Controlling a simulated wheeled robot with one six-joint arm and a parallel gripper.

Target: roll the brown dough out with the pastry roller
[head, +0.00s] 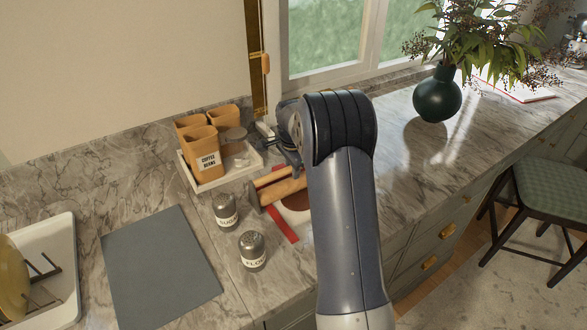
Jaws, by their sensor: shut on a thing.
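The brown dough (297,201) lies on a pale mat with a red border (283,227) on the marble counter. My arm hides its right part. The wooden pastry roller (282,191) is at the dough's upper left, lying slantwise with a dark end at its left. Its right end is hidden behind my arm. My gripper (292,158) shows only in part, just left of my arm and above the roller. It is shut on the roller, but the fingertips and the grip itself are largely hidden. I cannot tell whether the roller touches the dough.
Sugar (226,212) and flour (252,251) shakers stand left of the mat. A white tray (202,186) with orange canisters stands behind them. A grey mat (160,267) and white dish rack (62,257) lie left. A green vase (437,96) stands right, with clear counter before it.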

